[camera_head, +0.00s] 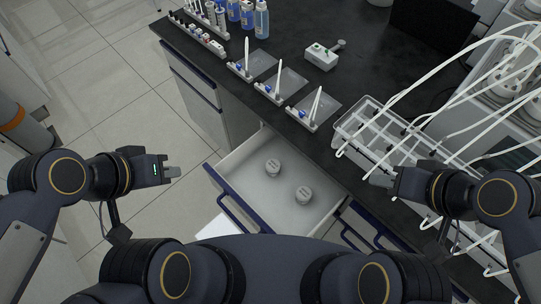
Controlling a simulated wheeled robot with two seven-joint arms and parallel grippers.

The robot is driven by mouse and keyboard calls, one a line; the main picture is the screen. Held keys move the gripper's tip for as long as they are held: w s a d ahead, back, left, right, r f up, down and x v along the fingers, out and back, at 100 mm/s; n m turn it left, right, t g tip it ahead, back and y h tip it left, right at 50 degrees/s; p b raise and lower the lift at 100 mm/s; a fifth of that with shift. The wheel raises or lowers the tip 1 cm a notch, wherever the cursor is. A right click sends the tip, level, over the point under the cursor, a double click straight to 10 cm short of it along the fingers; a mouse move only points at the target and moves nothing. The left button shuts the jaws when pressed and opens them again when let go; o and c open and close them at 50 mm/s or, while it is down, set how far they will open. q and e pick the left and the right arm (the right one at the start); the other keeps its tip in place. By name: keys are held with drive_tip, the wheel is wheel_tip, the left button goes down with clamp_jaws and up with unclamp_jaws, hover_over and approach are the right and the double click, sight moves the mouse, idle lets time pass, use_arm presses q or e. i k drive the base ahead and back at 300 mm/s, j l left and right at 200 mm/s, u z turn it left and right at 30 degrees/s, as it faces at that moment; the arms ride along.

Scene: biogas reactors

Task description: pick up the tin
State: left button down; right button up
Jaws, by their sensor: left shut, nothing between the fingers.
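Two small light-grey tins stand inside the open drawer (258,210). One tin (273,167) is toward the back, and the other tin (304,195) is nearer the front right. My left gripper (175,172) is shut and empty, out over the floor to the left of the drawer, well apart from both tins. My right gripper (388,178) is to the right, by the wire rack at the bench edge, apart from the tins. Its fingers are too small and dark to tell whether they are open.
The black bench top (375,65) lies behind the drawer. On it stand a clear rack (352,124) with white tubes, several small holders with white pens, a white-green device (321,57) and blue-labelled bottles (261,20). The tiled floor (110,115) at left is mostly clear.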

sight(273, 167)
drive_tip(key=i+j+z, duration=0.2)
drive_tip(key=j+z, duration=0.15)
drive_tip(key=j, duration=0.4)
drive_tip(key=i+j+z, duration=0.1)
drive_tip(key=j+z, duration=0.3)
drive_tip(key=j, duration=0.4)
drive_tip(key=j+z, duration=0.35)
drive_tip(key=j, duration=0.45)
drive_tip(key=i+j+z, duration=0.1)
drive_tip(key=j+z, duration=0.25)
drive_tip(key=j, duration=0.35)
drive_tip(key=j+z, duration=0.4)
drive_tip(key=j, duration=0.3)
drive_tip(key=i+j+z, duration=0.3)
